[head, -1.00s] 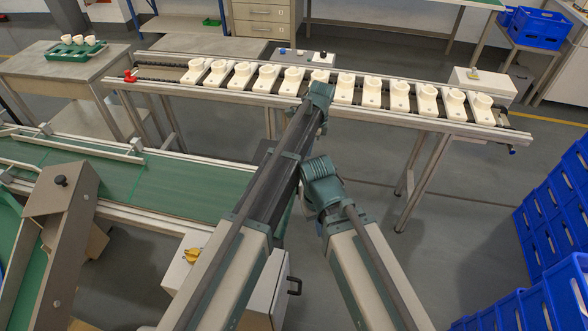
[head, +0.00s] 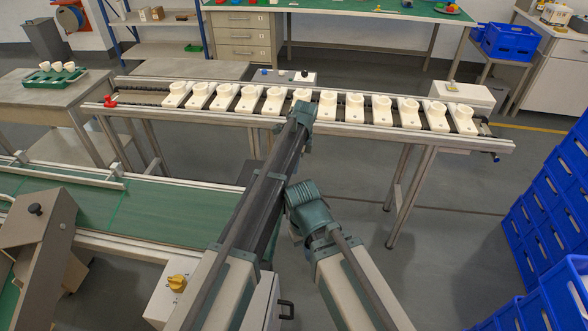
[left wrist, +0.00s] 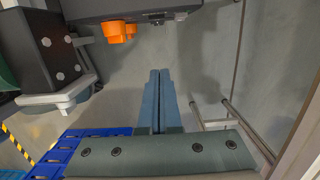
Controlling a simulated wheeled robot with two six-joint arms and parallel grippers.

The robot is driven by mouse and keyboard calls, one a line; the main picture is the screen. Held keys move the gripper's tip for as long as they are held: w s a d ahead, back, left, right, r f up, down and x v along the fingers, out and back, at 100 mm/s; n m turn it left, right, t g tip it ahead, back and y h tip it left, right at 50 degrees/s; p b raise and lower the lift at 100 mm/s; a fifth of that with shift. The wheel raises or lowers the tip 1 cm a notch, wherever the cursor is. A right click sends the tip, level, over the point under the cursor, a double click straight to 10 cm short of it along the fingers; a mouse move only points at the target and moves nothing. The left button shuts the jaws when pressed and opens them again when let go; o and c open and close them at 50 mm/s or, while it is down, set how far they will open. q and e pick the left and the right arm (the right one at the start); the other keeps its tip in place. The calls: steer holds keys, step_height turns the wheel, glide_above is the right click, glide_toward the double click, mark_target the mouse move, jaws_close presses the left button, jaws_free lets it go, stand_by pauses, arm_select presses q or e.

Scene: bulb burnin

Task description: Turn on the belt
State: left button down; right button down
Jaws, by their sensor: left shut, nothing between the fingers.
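The green belt (head: 150,205) runs along the left foreground in the head view and looks bare where it shows. A pale box (head: 158,305) at its near side carries a yellow rotary knob (head: 177,283). My left arm reaches up the middle of the head view to a teal end piece, right of the knob and apart from it; I cannot make out its fingers there. In the left wrist view my left gripper (left wrist: 160,78) has its blue-grey fingers together and empty, over grey floor. My right arm's teal joint shows in the head view, but its fingers do not.
A raised conveyor (head: 350,130) holds a row of white sockets; a small box with knobs (head: 285,77) stands behind it. Blue crates (head: 555,210) are stacked at right. A brown-grey housing (head: 35,235) with a black knob stands at left. Orange parts (left wrist: 118,30) show in the left wrist view.

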arm_select(q)
steer(key=w+a+f+b, duration=0.1)
steer(key=a+f+b, duration=0.4)
steer(key=f+b, duration=0.3)
steer(key=shift+f, duration=0.35)
steer(key=shift+a+f, duration=0.2)
steer(key=shift+f, duration=0.05)
steer(key=shift+r, duration=0.1)
steer(key=shift+r+p, duration=0.6)
steer(key=shift+r, duration=0.15)
